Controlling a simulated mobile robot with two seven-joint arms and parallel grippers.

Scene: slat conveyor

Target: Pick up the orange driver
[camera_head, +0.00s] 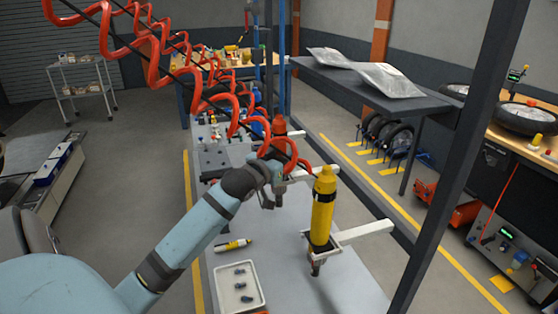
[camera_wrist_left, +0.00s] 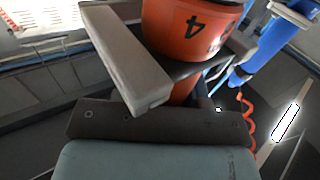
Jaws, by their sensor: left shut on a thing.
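The orange driver (camera_wrist_left: 190,28) fills the top of the left wrist view, marked with a 4. A light-grey finger lies along its left side, and the driver sits between the jaws. In the head view the driver's orange top (camera_head: 279,125) shows beyond my left wrist, partly hidden by the red coiled hose. My left gripper (camera_head: 275,192) is shut on the driver, beside a white bracket (camera_head: 312,172). Whether the driver still rests in that bracket, I cannot tell. My right gripper is in neither view.
A yellow driver (camera_head: 322,205) stands upright in a nearer white bracket (camera_head: 365,232), close on the right. A white tray (camera_head: 256,298) with small dark parts and a yellow-and-black marker-like tool (camera_head: 233,245) lie on the grey surface. A dark post (camera_head: 455,150) rises at right.

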